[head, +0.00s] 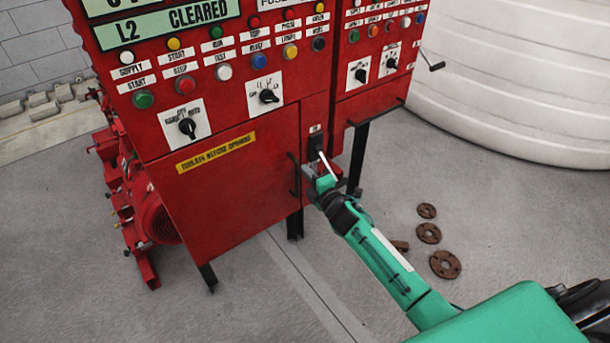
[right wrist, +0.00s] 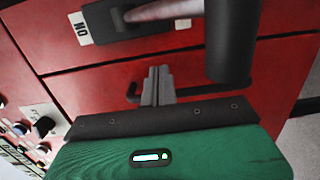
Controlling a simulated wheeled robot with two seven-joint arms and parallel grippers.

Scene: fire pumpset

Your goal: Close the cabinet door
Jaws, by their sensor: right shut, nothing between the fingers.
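The red cabinet door (head: 235,175) is the lower front panel, with a yellow label and a black bar handle (head: 293,175) near its right edge. The door looks flush or nearly flush with the frame; I cannot tell if a small gap remains. My right gripper (head: 309,174) is at the handle side of the door. In the right wrist view, its grey fingers (right wrist: 157,78) are shut and empty, in front of the black handle (right wrist: 133,92). I cannot tell whether they touch it. My left gripper is out of view.
A switch with a pale lever (head: 327,165) sits just above my right gripper, and its ON label (right wrist: 82,28) shows in the wrist view. Knobs and buttons cover the upper panel (head: 225,110). Rusty discs (head: 428,233) lie on the floor at right. A white tank (head: 520,80) stands behind.

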